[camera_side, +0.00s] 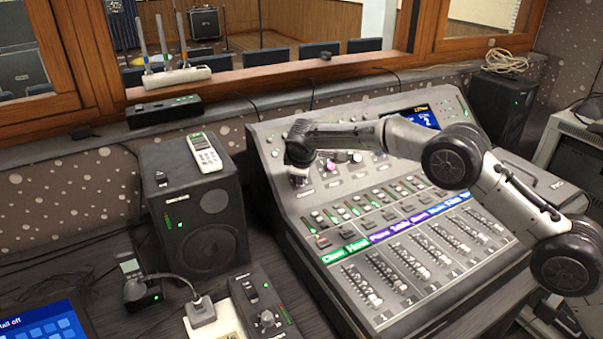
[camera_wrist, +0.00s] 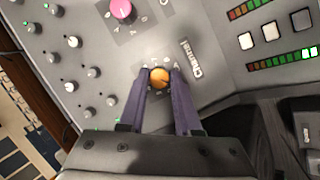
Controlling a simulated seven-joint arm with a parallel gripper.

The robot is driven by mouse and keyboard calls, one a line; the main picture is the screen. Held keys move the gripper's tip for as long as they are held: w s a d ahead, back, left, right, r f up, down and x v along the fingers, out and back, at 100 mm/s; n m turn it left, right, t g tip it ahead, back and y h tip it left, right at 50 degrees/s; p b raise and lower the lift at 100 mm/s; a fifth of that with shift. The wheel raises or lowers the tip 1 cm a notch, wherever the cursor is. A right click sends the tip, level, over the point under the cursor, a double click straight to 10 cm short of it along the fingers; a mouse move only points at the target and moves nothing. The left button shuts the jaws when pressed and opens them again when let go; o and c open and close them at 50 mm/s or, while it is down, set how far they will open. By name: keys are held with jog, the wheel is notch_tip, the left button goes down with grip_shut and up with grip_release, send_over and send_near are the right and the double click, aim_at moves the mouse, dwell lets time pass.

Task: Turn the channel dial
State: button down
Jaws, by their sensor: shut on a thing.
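The channel dial (camera_wrist: 159,77) is a small round orange knob on the grey mixing console (camera_side: 285,215), beside the printed word "Channel" in the wrist view. My gripper (camera_wrist: 159,75) has its two purple-grey fingers on either side of the dial, shut on it. In the side view my gripper (camera_side: 298,178) is at the upper left of the console's sloped panel, and the dial is hidden there by the hand. The dial's pointer is too small to read.
A pink knob (camera_wrist: 122,9) and several small grey knobs are near the dial. Rows of faders (camera_side: 405,260) fill the lower console. A black speaker (camera_side: 200,215) with a white remote (camera_side: 205,152) on top stands left of it. A wooden window frame is behind.

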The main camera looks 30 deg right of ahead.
jog(key=shift+n, duration=0.7)
jog(key=c, duration=0.6)
grip_release()
jog(key=v, duration=1.4)
jog(key=shift+s+f, duration=0.15)
jog(key=shift+f, duration=0.05)
